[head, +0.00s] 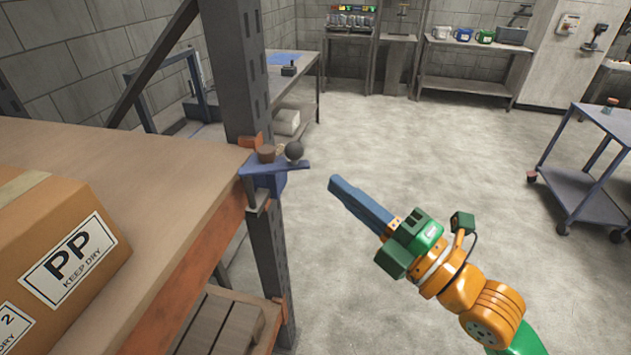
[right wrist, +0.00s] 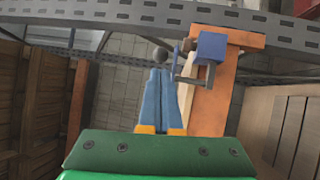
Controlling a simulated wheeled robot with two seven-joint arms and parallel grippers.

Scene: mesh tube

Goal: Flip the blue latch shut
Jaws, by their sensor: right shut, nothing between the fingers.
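The blue latch (head: 264,178) is fixed at the corner post at the end of the shelf. Its flat blue arm sticks out to the right, with a dark round knob (head: 294,151) near its end. My right gripper (head: 337,184), with long blue fingers, is shut and empty. In the head view it is right of and a little below the latch, apart from it. My left gripper is not in view.
A cardboard box (head: 75,235) stands on the wooden shelf (head: 175,165) at left. The grey upright post (head: 237,65) rises behind the latch. A blue cart (head: 580,185) stands at far right. The floor between is clear.

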